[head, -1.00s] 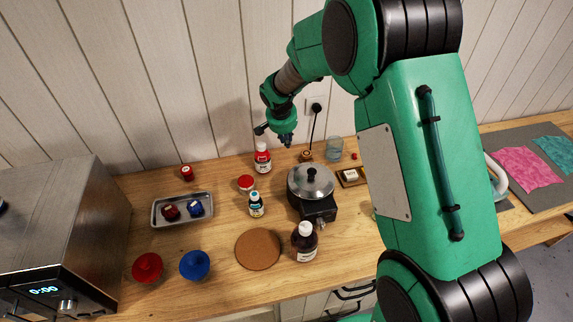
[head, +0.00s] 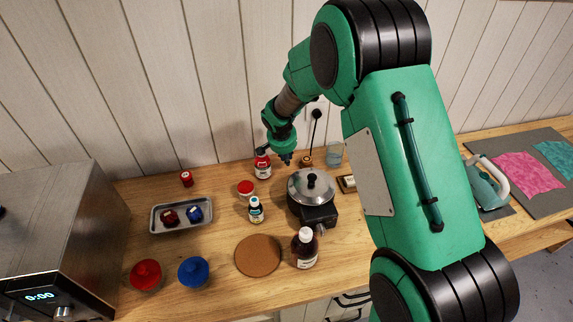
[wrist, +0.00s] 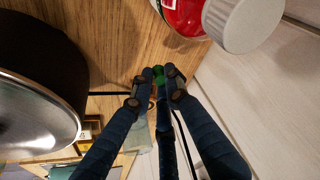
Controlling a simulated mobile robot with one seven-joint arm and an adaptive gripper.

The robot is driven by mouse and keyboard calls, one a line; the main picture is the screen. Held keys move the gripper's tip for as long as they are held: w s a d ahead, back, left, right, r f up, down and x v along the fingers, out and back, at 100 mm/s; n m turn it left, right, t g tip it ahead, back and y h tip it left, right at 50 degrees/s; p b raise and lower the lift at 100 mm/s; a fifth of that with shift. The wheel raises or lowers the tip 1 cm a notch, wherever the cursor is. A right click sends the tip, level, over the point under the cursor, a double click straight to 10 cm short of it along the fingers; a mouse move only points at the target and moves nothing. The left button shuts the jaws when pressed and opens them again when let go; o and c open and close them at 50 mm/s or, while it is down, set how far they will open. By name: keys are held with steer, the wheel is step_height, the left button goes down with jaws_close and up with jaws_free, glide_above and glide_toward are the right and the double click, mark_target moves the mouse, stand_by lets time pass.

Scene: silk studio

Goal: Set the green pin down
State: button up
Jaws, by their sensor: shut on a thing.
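My gripper (head: 286,161) is low behind the pot and just right of the red bottle. In the wrist view its fingertips (wrist: 159,78) are closed on a small green pin (wrist: 159,73). Only a bit of the pin shows between the tips; its lower end and its gap to the wooden counter (wrist: 130,35) are hard to tell. In the head view I cannot make out the pin.
A red bottle with a white cap (wrist: 238,22) is close by the fingers, and also shows in the head view (head: 262,168). A lidded pot (head: 311,187) stands in front. A glass jar (head: 334,155) and small wooden item (head: 306,161) are to the right.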

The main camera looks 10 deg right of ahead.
steer(key=shift+f, duration=1.7)
steer(key=shift+f+b, duration=0.15)
steer(key=shift+b, duration=0.2)
steer(key=o, duration=0.8)
steer(key=p+v, duration=0.1)
steer(key=v, duration=1.1)
steer(key=shift+r, duration=0.2)
